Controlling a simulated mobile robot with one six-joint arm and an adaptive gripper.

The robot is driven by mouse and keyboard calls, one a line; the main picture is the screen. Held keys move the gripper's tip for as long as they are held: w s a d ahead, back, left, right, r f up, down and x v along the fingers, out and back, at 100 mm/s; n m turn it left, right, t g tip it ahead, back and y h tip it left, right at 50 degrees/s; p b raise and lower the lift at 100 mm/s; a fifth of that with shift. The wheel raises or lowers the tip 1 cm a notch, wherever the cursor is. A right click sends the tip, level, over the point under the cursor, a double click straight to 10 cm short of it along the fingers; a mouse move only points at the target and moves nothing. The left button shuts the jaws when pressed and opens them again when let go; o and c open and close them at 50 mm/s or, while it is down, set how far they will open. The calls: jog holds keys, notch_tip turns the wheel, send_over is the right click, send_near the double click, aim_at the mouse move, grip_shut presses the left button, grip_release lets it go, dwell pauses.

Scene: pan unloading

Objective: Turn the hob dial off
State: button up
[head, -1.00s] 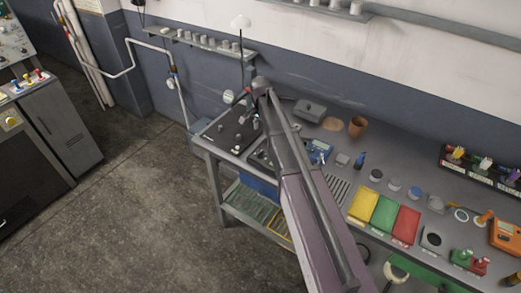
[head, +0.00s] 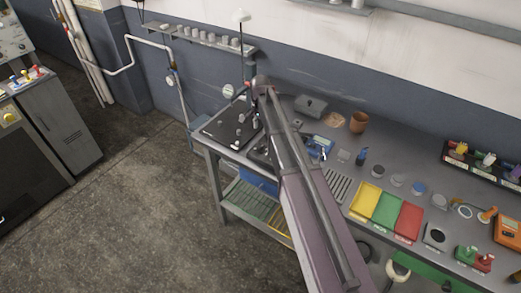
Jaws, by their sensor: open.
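The dark hob panel (head: 220,131) sits at the left end of the grey workbench in the head view. Small grey knobs stand on it, one of them at its right part (head: 241,118). They are too small for me to tell which is the hob dial or how it is turned. My arm reaches from the bottom of the picture up to a joint beside the panel's far right corner. I cannot make out my gripper's fingers; the arm's end is hidden or lost behind the joint.
A lamp (head: 241,16) stands behind the panel. A grey lidded box (head: 310,105) and a brown pot (head: 358,123) stand at the back of the bench. Yellow (head: 365,200), green (head: 386,211) and red (head: 406,224) trays lie to the right. Floor at the left is clear.

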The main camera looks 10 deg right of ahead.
aim_at(261, 147)
jog(key=shift+f+b, duration=5.3)
jog(key=shift+f, duration=0.35)
grip_shut()
